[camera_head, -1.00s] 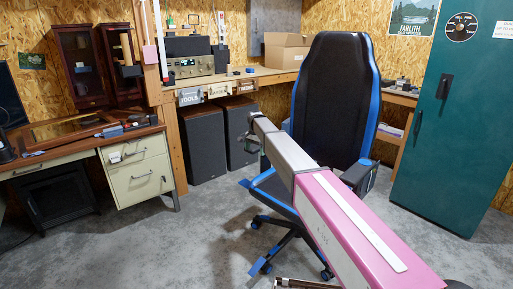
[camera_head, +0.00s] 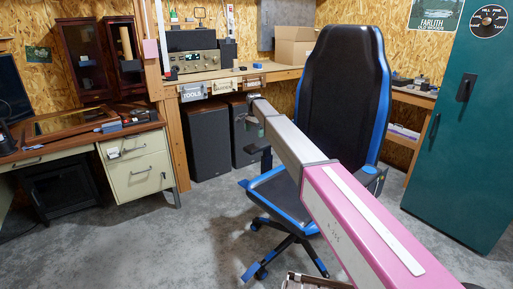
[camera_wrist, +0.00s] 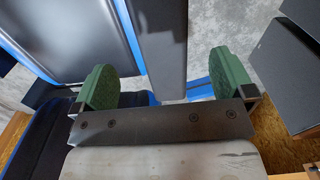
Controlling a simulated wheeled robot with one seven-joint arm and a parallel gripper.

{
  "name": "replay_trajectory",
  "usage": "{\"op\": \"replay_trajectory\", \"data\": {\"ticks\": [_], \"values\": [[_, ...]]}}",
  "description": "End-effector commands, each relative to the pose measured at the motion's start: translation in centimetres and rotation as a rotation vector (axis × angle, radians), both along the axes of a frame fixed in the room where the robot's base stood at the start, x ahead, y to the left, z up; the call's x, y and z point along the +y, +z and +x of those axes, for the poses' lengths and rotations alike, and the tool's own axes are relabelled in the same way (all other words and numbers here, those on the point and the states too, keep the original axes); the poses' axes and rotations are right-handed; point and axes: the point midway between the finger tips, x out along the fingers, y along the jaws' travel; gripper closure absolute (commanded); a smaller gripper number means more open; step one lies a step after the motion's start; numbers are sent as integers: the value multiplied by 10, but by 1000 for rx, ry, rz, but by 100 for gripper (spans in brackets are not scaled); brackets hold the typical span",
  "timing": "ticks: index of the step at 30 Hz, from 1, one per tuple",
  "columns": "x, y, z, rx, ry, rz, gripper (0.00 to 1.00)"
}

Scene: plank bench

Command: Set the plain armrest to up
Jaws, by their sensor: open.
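A black office chair with blue edges (camera_head: 345,90) stands in the middle of the head view. A plain dark armrest (camera_head: 258,148) shows at the chair's left side, just below my gripper (camera_head: 256,118). In the wrist view the dark armrest pad (camera_wrist: 162,40) runs up between the green fingers of my gripper (camera_wrist: 164,72). The fingers are open, with gaps on both sides of the pad. The other armrest (camera_head: 371,178), with a blue part, is at the chair's right, partly behind my arm.
The chair's seat (camera_wrist: 45,140) and backrest (camera_wrist: 85,35) are close on the left in the wrist view. Black speakers (camera_head: 208,142) stand under the workbench (camera_head: 225,76) behind. A cream desk (camera_head: 140,170) is at left and a green cabinet (camera_head: 462,130) at right. Grey floor is clear in front.

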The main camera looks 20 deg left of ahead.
Motion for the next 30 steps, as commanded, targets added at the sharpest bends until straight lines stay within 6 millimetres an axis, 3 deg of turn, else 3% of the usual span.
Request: {"op": "replay_trajectory", "data": {"ticks": [18,29,30], "values": [[0,-93,0,0,0,0,0],[0,-100,0,0,0,0,0],[0,-100,0,0,0,0,13]]}}
